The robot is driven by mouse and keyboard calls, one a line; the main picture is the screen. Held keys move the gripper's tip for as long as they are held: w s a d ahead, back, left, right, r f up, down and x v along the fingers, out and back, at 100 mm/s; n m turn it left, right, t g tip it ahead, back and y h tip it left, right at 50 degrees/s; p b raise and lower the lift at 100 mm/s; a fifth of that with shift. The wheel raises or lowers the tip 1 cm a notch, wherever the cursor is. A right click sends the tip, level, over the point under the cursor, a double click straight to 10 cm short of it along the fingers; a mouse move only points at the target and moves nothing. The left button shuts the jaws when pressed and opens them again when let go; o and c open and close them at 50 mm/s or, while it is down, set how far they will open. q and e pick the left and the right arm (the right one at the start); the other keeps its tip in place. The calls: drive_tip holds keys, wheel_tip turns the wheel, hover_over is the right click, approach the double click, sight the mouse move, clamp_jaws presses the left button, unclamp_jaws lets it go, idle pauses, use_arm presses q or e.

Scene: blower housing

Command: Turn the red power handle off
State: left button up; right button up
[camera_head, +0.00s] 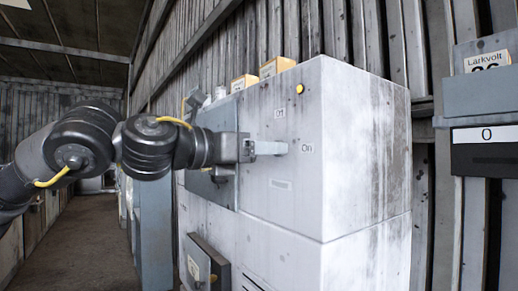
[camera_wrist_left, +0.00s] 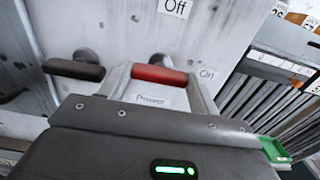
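The red power handle (camera_wrist_left: 160,74) shows in the left wrist view on a grey panel, lying level above a "Power" label (camera_wrist_left: 149,100). An "Off" label (camera_wrist_left: 175,8) is above it and an "On" label (camera_wrist_left: 207,74) to its right. My left gripper (camera_wrist_left: 160,84) is open, with one pale finger at each end of the handle; I cannot tell whether they touch it. In the head view my left gripper (camera_head: 284,148) reaches the cabinet front beside the "On" label (camera_head: 307,148). The red handle is hidden there. My right gripper is not in view.
A black handle (camera_wrist_left: 75,69) sits close left of the red one. The white cabinet (camera_head: 365,150) carries yellow boxes (camera_head: 276,66) on top and an orange button (camera_head: 299,89). Grey bins (camera_head: 480,93) are on the right. The floor (camera_head: 95,235) at left is clear.

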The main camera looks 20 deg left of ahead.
use_arm(q)
drive_tip(key=shift+c, duration=0.9)
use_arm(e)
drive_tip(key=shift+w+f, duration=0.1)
use_arm(q)
drive_tip(key=shift+f, duration=0.1)
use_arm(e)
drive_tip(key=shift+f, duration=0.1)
use_arm(q)
drive_tip(key=n+b, duration=0.9)
drive_tip(key=n, duration=0.8)
drive_tip(key=shift+n, duration=0.4)
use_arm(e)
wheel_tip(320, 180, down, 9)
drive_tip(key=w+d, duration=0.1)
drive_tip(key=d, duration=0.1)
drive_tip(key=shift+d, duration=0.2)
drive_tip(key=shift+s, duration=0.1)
